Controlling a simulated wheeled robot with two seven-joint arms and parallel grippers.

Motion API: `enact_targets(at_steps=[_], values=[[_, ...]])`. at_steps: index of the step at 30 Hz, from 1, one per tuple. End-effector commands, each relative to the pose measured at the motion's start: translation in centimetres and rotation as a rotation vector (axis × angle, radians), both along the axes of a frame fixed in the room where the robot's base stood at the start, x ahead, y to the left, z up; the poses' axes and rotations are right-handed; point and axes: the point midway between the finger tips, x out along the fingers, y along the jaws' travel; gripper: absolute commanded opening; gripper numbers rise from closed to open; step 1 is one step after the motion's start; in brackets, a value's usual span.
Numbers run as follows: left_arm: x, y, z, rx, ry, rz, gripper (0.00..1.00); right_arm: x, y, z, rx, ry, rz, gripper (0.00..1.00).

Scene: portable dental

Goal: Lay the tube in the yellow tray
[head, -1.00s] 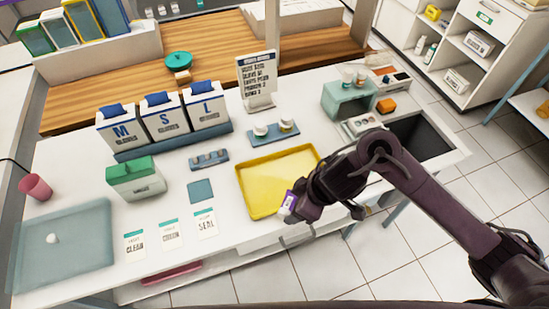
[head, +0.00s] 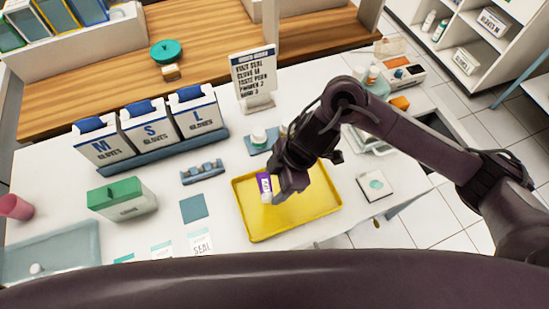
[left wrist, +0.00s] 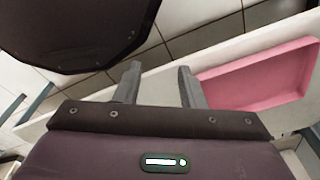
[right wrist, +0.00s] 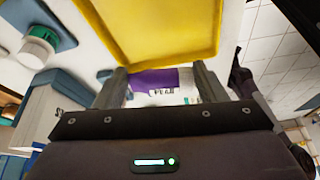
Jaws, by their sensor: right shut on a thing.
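The purple and white tube (head: 264,182) is in my right gripper (head: 276,188), over the yellow tray (head: 252,222) in the head view. Its white end points toward the tray's near side. In the right wrist view the tube (right wrist: 155,80) lies between the two fingers, with the tray's yellow floor (right wrist: 150,25) beyond them. I cannot tell whether the tube touches the tray. My left gripper (left wrist: 158,78) shows only in its own wrist view. Its fingers are apart with nothing between them.
A pink tray (left wrist: 260,80) is beside the left gripper. On the table, a blue pad (head: 194,208), a blue rack (head: 202,172) and glove boxes (head: 150,125) stand left of the yellow tray. A white card with a green disc (head: 376,184) lies to its right.

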Motion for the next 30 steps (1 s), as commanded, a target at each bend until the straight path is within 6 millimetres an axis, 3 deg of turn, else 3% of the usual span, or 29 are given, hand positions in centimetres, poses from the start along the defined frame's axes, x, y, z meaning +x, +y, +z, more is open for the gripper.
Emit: enact_targets(at_steps=[8, 14, 23, 30], values=[[-1.9, 0.2, -1.5, 0.004, 0.027, 0.002, 0.36, 0.0, 0.0, -1.3, 0.0, 0.001, 0.001, 0.42], [-3.4, 0.4, -3.8, 0.006, 0.048, 0.001, 0.36, 0.0, 0.0, -3.3, 0.001, 0.0, 0.0, 0.42], [-1.6, 0.3, -7.2, 0.005, 0.022, 0.0, 0.36, 0.0, 0.1, -6.7, 0.001, 0.0, 0.0, 0.42], [-1.0, 0.2, -7.7, 0.003, 0.014, 0.0, 0.36, -0.1, 0.0, -8.6, 0.001, 0.001, -0.001, 0.42]])
